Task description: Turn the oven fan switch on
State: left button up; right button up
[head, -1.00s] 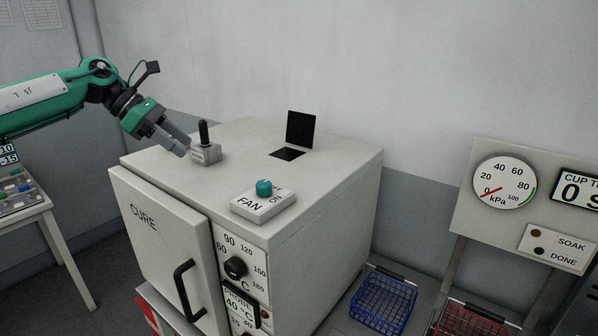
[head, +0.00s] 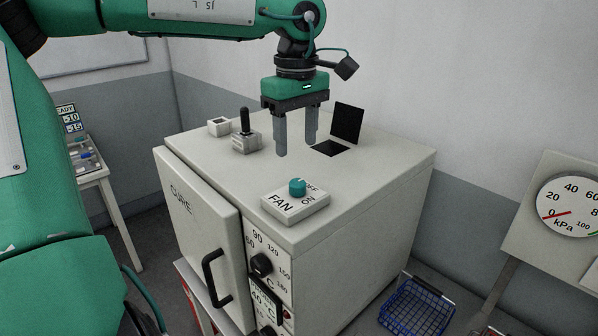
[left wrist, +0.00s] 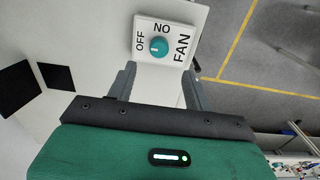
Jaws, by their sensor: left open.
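The fan switch (head: 295,203) is a white box marked FAN, OFF and ON, on the front right part of the oven top. Its round teal knob (head: 297,187) has a pale mark that appears turned toward OFF. In the left wrist view the knob (left wrist: 159,46) lies just beyond and between the fingertips. My left gripper (head: 296,148) is open and empty, pointing down. It hangs above the oven top, behind the knob and apart from it. My right gripper is not in view.
The oven (head: 365,205) has a black toggle lever (head: 244,121) on a grey base and a raised black flap (head: 347,123) on top. A small white box (head: 219,126) stands at the back left. A blue basket (head: 416,307) and a gauge panel (head: 575,205) are to the right.

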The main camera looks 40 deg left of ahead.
aim_at(297, 182)
pick_arm(q)
notch_tip(297, 182, down, 8)
jog(key=shift+r+p, duration=0.2)
jog(key=shift+p, duration=0.9)
jog(key=shift+f, duration=0.65)
jog(key=shift+w, duration=0.1)
jog(key=c, duration=1)
